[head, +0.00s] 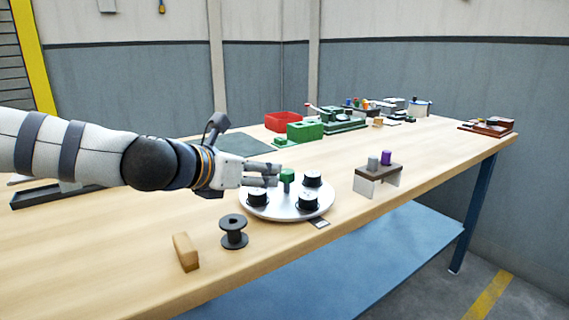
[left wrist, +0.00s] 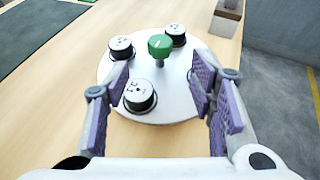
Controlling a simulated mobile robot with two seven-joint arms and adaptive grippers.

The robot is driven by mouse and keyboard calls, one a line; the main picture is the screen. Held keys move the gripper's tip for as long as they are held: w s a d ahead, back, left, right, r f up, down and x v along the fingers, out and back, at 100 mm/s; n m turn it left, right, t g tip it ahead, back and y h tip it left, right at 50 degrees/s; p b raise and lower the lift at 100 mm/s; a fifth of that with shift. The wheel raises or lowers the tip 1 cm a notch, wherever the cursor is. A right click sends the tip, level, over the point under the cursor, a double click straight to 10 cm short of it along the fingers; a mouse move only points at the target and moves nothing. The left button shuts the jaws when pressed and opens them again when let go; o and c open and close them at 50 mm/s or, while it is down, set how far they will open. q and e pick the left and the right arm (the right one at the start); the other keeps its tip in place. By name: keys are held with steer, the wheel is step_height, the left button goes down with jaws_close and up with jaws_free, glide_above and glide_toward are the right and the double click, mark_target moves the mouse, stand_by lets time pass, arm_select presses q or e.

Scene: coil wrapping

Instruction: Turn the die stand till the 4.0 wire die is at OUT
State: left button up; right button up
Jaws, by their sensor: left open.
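The die stand is a round white plate (head: 285,211) on the bench, with a green knob (head: 287,175) standing at its centre. The left wrist view also shows the knob (left wrist: 159,46) and a near die (left wrist: 140,95); the top markings are too small to read surely.
A black spool (head: 233,232) and a wooden block (head: 186,252) stand front-left of the plate. A brown-topped stand (head: 378,175) with grey and purple pegs is to the right. A red bin (head: 283,121) and green boxes (head: 305,131) stand behind. The bench's front right is clear.

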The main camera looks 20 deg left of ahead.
mark_target(286, 171)
arm_select(q)
steer(key=shift+a+x, duration=0.2)
steer(key=shift+x, duration=0.75)
steer(key=x, duration=0.1)
steer(key=b+x, duration=0.1)
steer(key=x, duration=0.1)
steer(key=shift+d+f, duration=0.25)
steer(key=shift+d, duration=0.1)
steer(key=b+x, duration=0.1)
steer(key=x, duration=0.4)
steer(key=shift+w, duration=0.35)
steer(key=shift+w+d+f, duration=0.1)
steer(key=shift+w+d, duration=0.15)
steer(key=shift+w, duration=0.45)
arm_select(e)
steer(key=s+f, duration=0.2)
steer(key=shift+s+f+g, duration=0.1)
steer(key=shift+f+g, duration=0.2)
steer(key=shift+g, duration=0.1)
arm_select(q)
steer(key=shift+c, duration=0.2)
jaws_close()
